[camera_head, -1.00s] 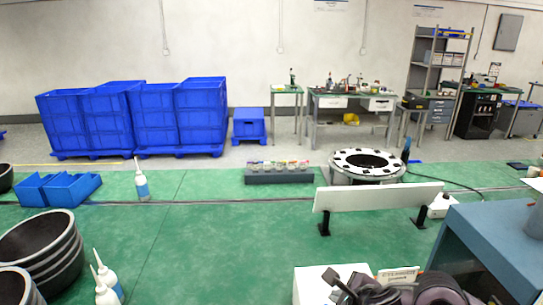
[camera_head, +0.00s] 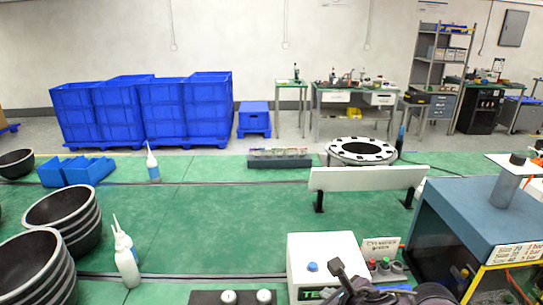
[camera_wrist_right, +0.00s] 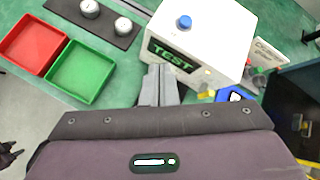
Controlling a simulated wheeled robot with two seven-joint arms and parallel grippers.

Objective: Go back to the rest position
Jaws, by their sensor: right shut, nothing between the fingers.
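My right gripper (camera_head: 338,268) shows at the bottom of the head view, in front of the white TEST box (camera_head: 318,252) with a blue button. In the right wrist view its fingers (camera_wrist_right: 159,82) are together with nothing between them. They point toward the front of the white TEST box (camera_wrist_right: 200,35), and I see no object held. Whether they touch the box is hard to tell.
A red tray (camera_wrist_right: 33,43) and a green tray (camera_wrist_right: 82,72) lie left of the fingers. A dark strip with two metal pieces (camera_head: 240,297) is left of the box. A blue bench (camera_head: 465,215) stands right. Black tubs (camera_head: 65,215) and a white bottle (camera_head: 126,262) are left.

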